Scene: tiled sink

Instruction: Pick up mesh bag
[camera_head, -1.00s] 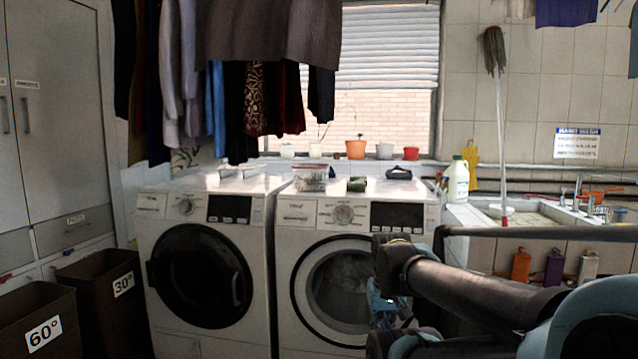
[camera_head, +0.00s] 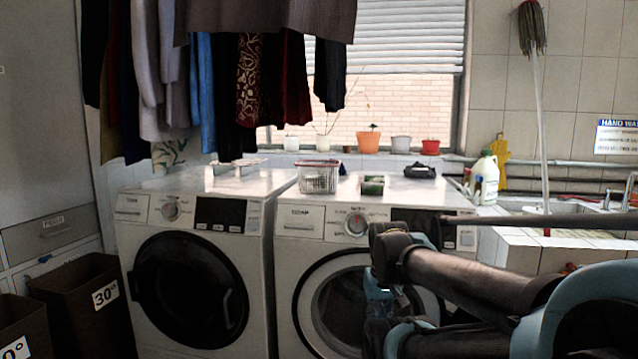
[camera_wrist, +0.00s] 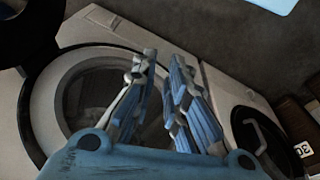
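Nothing in view can be told for certain as the mesh bag. A small dark bundle (camera_head: 419,170) lies on top of the right washing machine, towards the back; it is too small to identify. A white wire-sided basket (camera_head: 319,178) with a reddish rim and a small green item (camera_head: 373,185) also sit on that top. My gripper (camera_wrist: 164,62) shows two blue and grey fingers with a gap between them and nothing held. In the head view it is low in front of the right washer's door, partly hidden by my arm.
The right washing machine (camera_head: 300,255) and left washing machine (camera_head: 255,270) stand side by side. Clothes (camera_head: 235,85) hang above the left one. Flowerpots (camera_head: 368,141) line the windowsill. A white bottle (camera_head: 486,178) stands by the tiled sink at right. Brown bins (camera_head: 75,290) stand at left.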

